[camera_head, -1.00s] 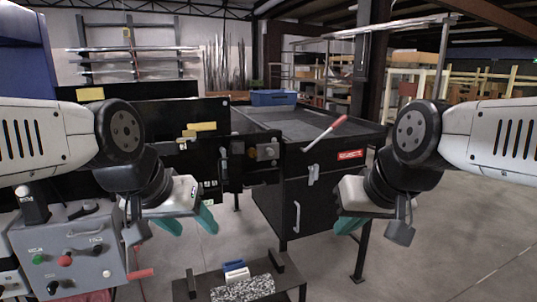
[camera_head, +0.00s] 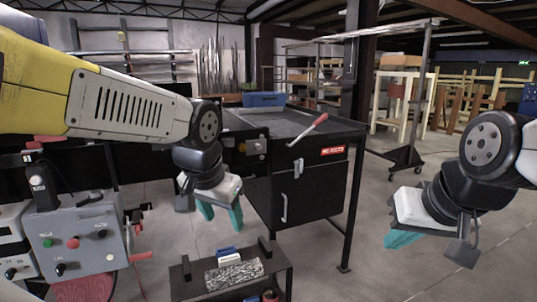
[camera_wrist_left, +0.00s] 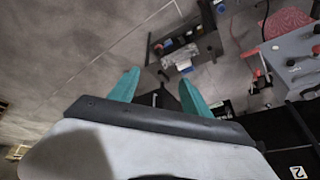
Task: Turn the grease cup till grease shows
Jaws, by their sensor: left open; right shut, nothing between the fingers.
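I cannot make out the grease cup for certain. A small grey metal block with a round yellowish part (camera_head: 255,147) sits on the black conveyor frame, behind and above my left gripper. My left gripper (camera_head: 222,214) hangs with teal fingers apart and empty, in front of the black cabinet and apart from it. In the left wrist view its open fingers (camera_wrist_left: 160,88) have floor and a small stand beyond them, with nothing between them. My right gripper (camera_head: 402,241) is shut and empty over open floor at the right.
A low black stand (camera_head: 185,287) holds a speckled cloth (camera_head: 234,273) and small blue and white items. A grey control box (camera_head: 95,237) with buttons and a red crank is at left.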

